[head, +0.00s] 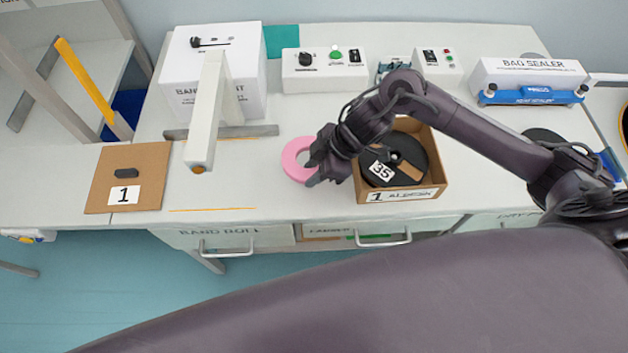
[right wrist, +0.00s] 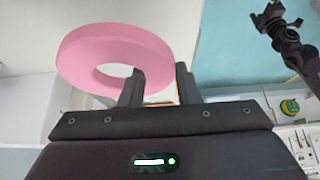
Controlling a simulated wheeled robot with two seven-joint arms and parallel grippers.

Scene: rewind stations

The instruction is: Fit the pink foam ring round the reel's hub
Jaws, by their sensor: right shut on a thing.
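The pink foam ring (head: 290,153) is held at its right side by my right gripper (head: 316,168), left of the open carton. The right wrist view shows the ring (right wrist: 82,52) at the fingers (right wrist: 158,88), which are shut on its rim. I cannot tell its height over the bench. A black reel (head: 420,146) with a dark hub (head: 396,157) and a "35" label lies in the cardboard carton (head: 440,165); my right arm hides part of it. The ring is apart from this reel.
A white machine (head: 180,92) and its pale arm (head: 205,115) stand left of the ring. Control boxes (head: 300,72) line the back. A cardboard mat (head: 93,190) marked 1 lies far left. A bag sealer (head: 530,80) stands right. The bench between mat and ring is mostly clear.

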